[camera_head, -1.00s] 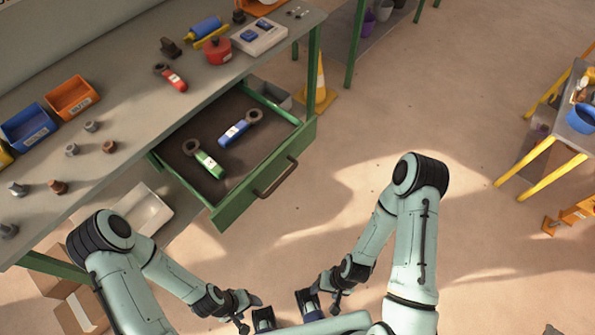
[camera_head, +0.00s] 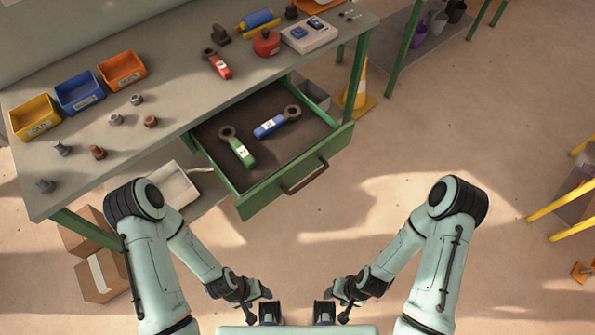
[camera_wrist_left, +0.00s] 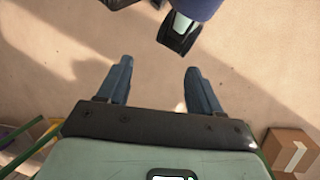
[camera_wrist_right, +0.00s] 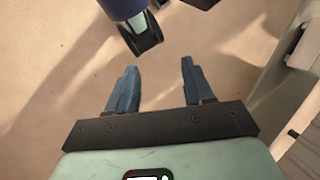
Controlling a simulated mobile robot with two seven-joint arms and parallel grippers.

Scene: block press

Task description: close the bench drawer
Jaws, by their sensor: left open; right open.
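The bench drawer (camera_head: 262,198) is pulled out from under the workbench, with its green front panel and dark handle (camera_head: 305,178) towards me. A green ring-ended tool (camera_head: 239,150) and a blue ring-ended tool (camera_head: 272,126) lie on its dark floor. My left gripper (camera_head: 256,303) is open and empty at the bottom of the head view. My right gripper (camera_head: 337,302) is open and empty beside it. Both are well short of the drawer and apart from the handle. In the left wrist view (camera_wrist_left: 158,85) and right wrist view (camera_wrist_right: 153,88), only floor shows between the fingers.
The workbench (camera_head: 180,105) carries coloured bins, loose bolts and nuts, a red tool and a red pot. Cardboard boxes (camera_head: 100,265) lie at the left. The floor before the drawer (camera_head: 320,225) is clear.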

